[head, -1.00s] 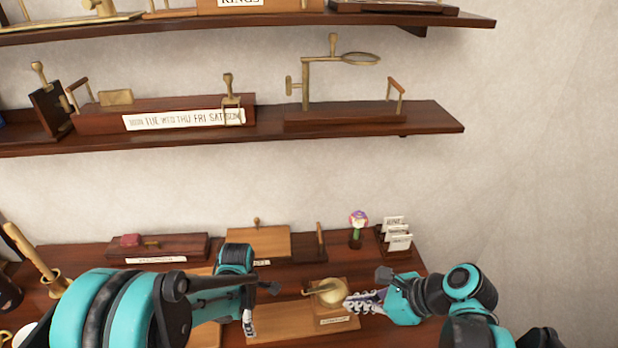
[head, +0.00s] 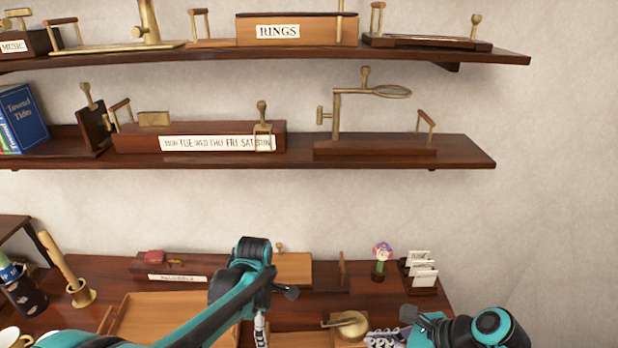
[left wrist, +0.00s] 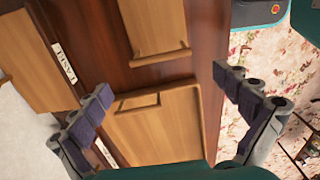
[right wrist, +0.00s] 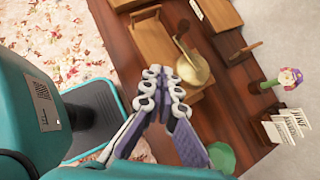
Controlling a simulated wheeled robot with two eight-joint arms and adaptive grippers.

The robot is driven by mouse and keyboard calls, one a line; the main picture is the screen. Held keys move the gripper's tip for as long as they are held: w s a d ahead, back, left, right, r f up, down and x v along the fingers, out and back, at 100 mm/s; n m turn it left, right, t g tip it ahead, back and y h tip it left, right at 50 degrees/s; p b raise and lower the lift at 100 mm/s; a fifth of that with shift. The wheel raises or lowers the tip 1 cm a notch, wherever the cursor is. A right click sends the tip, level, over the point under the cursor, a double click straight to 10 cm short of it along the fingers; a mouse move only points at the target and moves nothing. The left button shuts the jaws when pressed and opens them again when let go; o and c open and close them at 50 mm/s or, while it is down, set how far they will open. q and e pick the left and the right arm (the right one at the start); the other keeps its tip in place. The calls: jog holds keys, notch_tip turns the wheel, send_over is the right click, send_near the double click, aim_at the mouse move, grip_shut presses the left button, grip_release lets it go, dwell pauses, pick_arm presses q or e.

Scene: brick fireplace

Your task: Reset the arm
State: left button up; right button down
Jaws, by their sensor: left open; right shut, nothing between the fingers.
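My left arm, teal and black, comes in from the lower left of the head view. Its gripper (head: 260,328) points down over the wooden desk (head: 290,309). In the left wrist view the left gripper (left wrist: 168,100) has its fingers wide apart over wooden trays, with nothing between them. My right gripper (head: 380,339) is at the bottom of the head view, just right of a round brass piece (head: 351,325) on a wooden block. In the right wrist view the right gripper's fingers (right wrist: 165,80) are together and empty, close to the brass piece (right wrist: 191,68); contact cannot be told.
The desk also holds a card rack (head: 421,272), a small flower ornament (head: 381,258), a labelled wooden box (head: 178,266) and a wooden pestle in a holder (head: 78,290). Two wall shelves (head: 462,151) with wooden and brass items hang above. The wall at right is bare.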

pick_arm(q)
jog(key=s+a+r+m+t, duration=0.3)
jog(key=s+r+m, duration=0.1)
jog(key=s+m, duration=0.3)
jog(key=s+a+r+m+t, duration=0.3)
jog(key=s+m, duration=0.3)
jog(key=m, duration=0.5)
jog(key=shift+s+a+r+m+t, duration=0.2)
jog(key=shift+s+r+m+t, duration=0.15)
jog(key=shift+r+t, duration=0.3)
pick_arm(e)
jog(key=d+n+h, duration=0.1)
jog(key=n+h, duration=0.1)
jog(key=n, duration=0.6)
jog(key=s+d+f+n+t+h, duration=0.1)
jog(key=n+h, duration=0.2)
jog(key=n, duration=0.5)
jog(key=s+d+f+n+t+h, duration=0.1)
jog(key=n+h, duration=0.1)
jog(key=n, duration=0.7)
jog(key=shift+s+d+f, duration=0.2)
jog(key=shift+s+d, duration=0.05)
jog(key=shift+d, duration=0.15)
